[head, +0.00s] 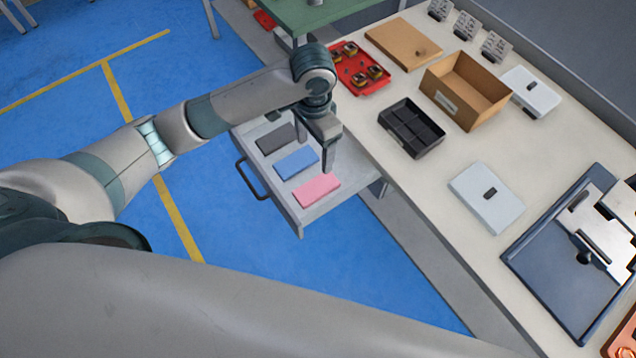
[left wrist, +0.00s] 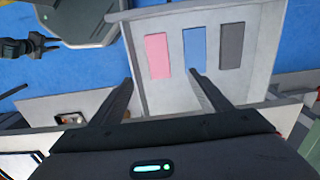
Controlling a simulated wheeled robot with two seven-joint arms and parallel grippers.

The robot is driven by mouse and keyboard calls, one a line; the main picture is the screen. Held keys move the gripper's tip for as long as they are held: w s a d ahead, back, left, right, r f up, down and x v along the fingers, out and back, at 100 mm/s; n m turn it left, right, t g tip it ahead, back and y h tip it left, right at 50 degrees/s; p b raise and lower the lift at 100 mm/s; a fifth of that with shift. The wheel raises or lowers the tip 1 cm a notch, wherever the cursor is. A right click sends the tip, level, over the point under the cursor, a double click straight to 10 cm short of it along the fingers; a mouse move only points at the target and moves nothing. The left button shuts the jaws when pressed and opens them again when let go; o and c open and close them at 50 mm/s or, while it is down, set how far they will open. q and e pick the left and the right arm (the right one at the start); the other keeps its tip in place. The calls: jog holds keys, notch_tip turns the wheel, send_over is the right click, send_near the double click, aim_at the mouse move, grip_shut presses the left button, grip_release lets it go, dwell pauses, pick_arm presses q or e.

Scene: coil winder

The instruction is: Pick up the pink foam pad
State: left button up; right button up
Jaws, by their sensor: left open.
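The pink foam pad (head: 316,189) lies flat in the open drawer (head: 298,219), at the end of a row beside a blue pad (head: 296,162) and a dark grey pad (head: 275,138). In the left wrist view the pink pad (left wrist: 158,56) is in the upper middle, left of the blue pad (left wrist: 194,48). My left gripper (head: 328,165) is above the drawer near the blue and pink pads. It is open and empty, and its fingers (left wrist: 157,90) spread on either side in the wrist view, short of the pink pad.
The drawer's dark handle (head: 250,181) faces the blue floor. The bench beside it holds a black divided tray (head: 411,128), a cardboard box (head: 466,90), a red tray (head: 359,68) and a white lidded box (head: 487,197). The bench edge borders the drawer.

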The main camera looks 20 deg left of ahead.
pick_arm(q)
jog(key=shift+s, duration=0.1)
jog(key=p, duration=0.2)
send_over(317, 187)
jog(key=f, duration=1.2)
jog(key=shift+a+f, duration=0.1)
jog(key=shift+a, duration=0.15)
jog(key=shift+f+p, duration=0.45)
jog(key=shift+p, duration=0.05)
jog(key=f+p, duration=0.1)
jog(key=f, duration=0.2)
jog(key=shift+d, duration=0.2)
jog(key=shift+f, duration=0.65)
